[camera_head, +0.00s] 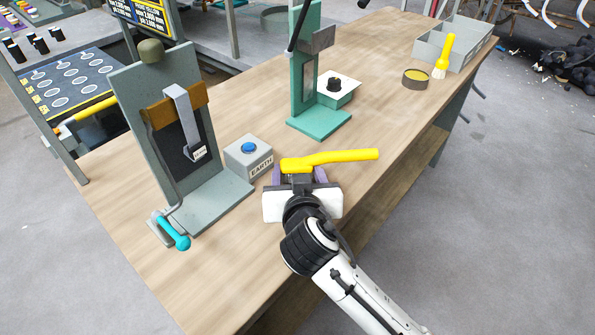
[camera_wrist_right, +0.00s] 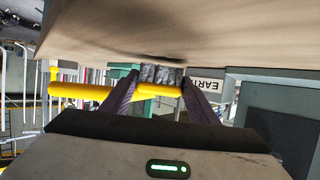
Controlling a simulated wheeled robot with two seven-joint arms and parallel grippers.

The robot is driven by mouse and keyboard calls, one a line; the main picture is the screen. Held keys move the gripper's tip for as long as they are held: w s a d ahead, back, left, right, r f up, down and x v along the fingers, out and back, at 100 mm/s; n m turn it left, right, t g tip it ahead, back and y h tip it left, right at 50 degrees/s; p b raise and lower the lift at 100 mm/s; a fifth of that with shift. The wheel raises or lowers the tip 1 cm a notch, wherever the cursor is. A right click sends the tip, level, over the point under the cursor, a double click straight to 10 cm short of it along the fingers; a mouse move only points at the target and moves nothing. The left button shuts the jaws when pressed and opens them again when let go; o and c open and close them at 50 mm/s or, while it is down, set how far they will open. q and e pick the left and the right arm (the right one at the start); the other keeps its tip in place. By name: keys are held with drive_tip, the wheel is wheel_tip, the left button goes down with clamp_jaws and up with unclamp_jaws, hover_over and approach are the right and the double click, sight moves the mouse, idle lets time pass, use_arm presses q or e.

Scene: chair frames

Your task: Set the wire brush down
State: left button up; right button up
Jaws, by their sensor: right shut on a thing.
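The wire brush (camera_head: 330,159) has a long yellow handle. It lies across the purple fingers of my right gripper (camera_head: 299,176) over the bench's front half, handle end to the right. That gripper is shut on it. The right wrist view looks upside down and shows the yellow handle (camera_wrist_right: 80,91) between the fingers (camera_wrist_right: 160,92). The brush's grey bristle block (camera_wrist_right: 155,73) faces the bench top, very close to it. I cannot tell whether the bristles touch the wood. My left gripper is in neither view.
The wooden bench (camera_head: 215,290) has a grey box (camera_head: 249,158) with a blue button and EARTH label just left of the brush. Bare wood lies right of the brush.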

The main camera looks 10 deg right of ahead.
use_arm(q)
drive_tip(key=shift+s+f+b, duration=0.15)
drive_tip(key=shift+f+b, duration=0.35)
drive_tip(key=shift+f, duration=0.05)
use_arm(e)
drive_tip(key=shift+f, duration=0.6)
drive_tip(key=o, duration=1.2)
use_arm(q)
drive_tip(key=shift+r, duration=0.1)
use_arm(e)
drive_tip(key=shift+s, duration=0.1)
